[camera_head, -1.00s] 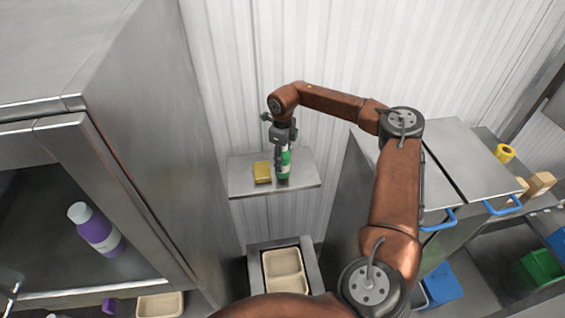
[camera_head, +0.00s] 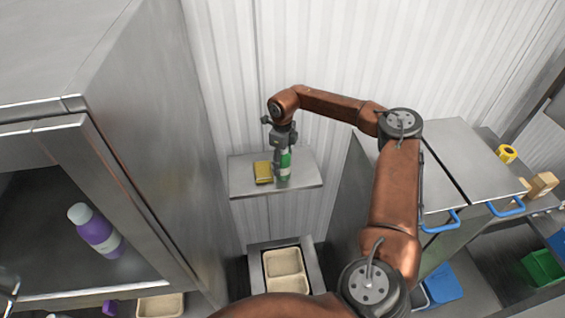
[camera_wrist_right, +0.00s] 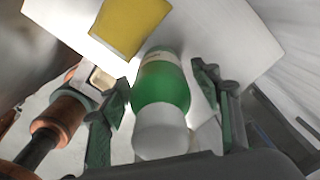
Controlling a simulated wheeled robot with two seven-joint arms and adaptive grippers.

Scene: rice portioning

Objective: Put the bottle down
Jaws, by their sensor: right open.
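The green bottle (camera_head: 284,166) with a white cap stands upright on the small metal wall shelf (camera_head: 300,180). It also shows in the right wrist view (camera_wrist_right: 162,88), with its white cap toward the camera. My right gripper (camera_head: 283,148) is over the bottle from above. In the wrist view its two fingers (camera_wrist_right: 158,115) are on either side of the bottle, with gaps between them and it. The right gripper is open.
A yellow sponge (camera_head: 263,172) lies on the shelf just left of the bottle. A beige tray (camera_head: 285,268) is below the shelf. A purple bottle (camera_head: 97,232) is in the steel cabinet at left. Counters with blue handles (camera_head: 440,222) stand at right.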

